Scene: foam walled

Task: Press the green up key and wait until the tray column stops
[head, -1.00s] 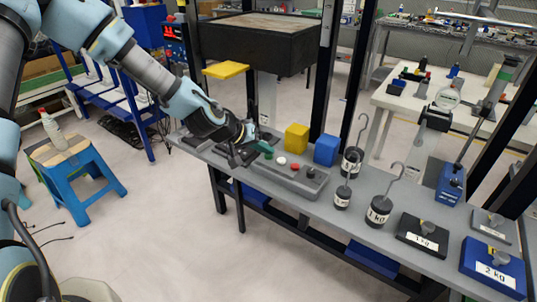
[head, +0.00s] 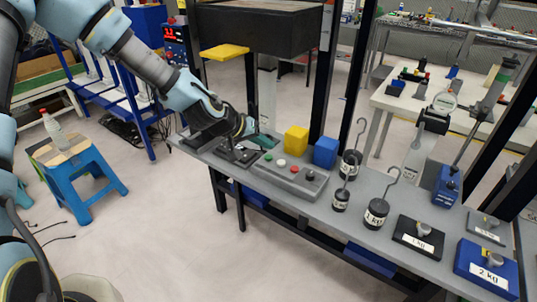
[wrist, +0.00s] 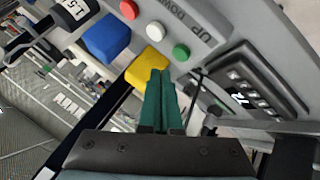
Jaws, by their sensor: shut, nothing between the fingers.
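The grey key box (head: 297,183) lies on the bench with a green key (head: 268,157), a white key (head: 281,162) and a red key (head: 294,169) in a row. In the wrist view the green key (wrist: 181,52) sits beside the printed words UP and DOWN. My gripper (head: 268,141) is shut and empty, its green fingers above and slightly behind the green key, apart from it. In the wrist view its fingertips (wrist: 160,72) lie beside the key. The black tray column (head: 258,32) stands behind the bench, with a yellow plate (head: 224,49) at its side.
A yellow cube (head: 296,139) and a blue cube (head: 326,151) stand just behind the key box. Hooked weights (head: 376,212) and labelled weight plates (head: 417,236) fill the bench's right side. A red-digit display (head: 175,34) stands at the back left.

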